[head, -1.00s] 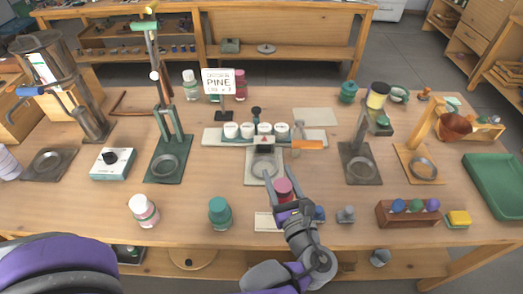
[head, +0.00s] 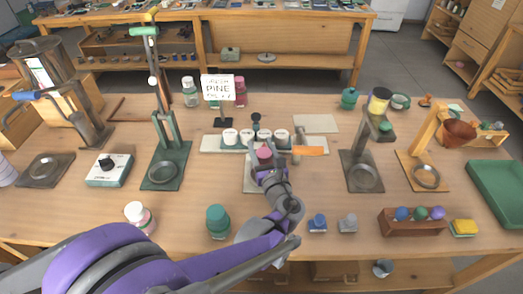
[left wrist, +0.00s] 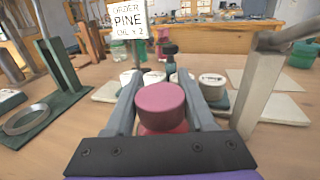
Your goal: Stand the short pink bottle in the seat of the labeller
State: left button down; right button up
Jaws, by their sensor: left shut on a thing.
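The short pink bottle (head: 264,154) is between the fingers of my left gripper (head: 266,165), which is shut on it. In the left wrist view the bottle's round pink cap (left wrist: 161,102) faces the camera, with the fingers on both sides. What I take to be the labeller (head: 249,180) is the grey plate device at the table's centre, with an orange handle (head: 309,150) at its right. The bottle is over or just in front of its seat. My gripper and wrist hide the seat, so I cannot tell if the bottle touches it. My right gripper is not in view.
White-lidded jars (head: 230,136) stand in a row just behind the bottle. A green press stand (head: 165,150) is to the left, a grey stand (head: 361,172) to the right.

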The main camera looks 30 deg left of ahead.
pick_arm(q)
jog(key=shift+f, duration=0.35)
jog(key=shift+f, duration=0.1)
jog(key=shift+f, duration=0.15)
jog(key=shift+c, duration=1.2)
grip_release()
jog(key=shift+s+d+r, duration=0.1)
jog(key=shift+d+r, duration=0.05)
jog(key=shift+r, duration=0.15)
jog(key=v, duration=1.1)
jog(key=shift+s+d+p, duration=0.25)
jog(key=shift+s+p, duration=0.05)
jog(key=shift+p, duration=0.05)
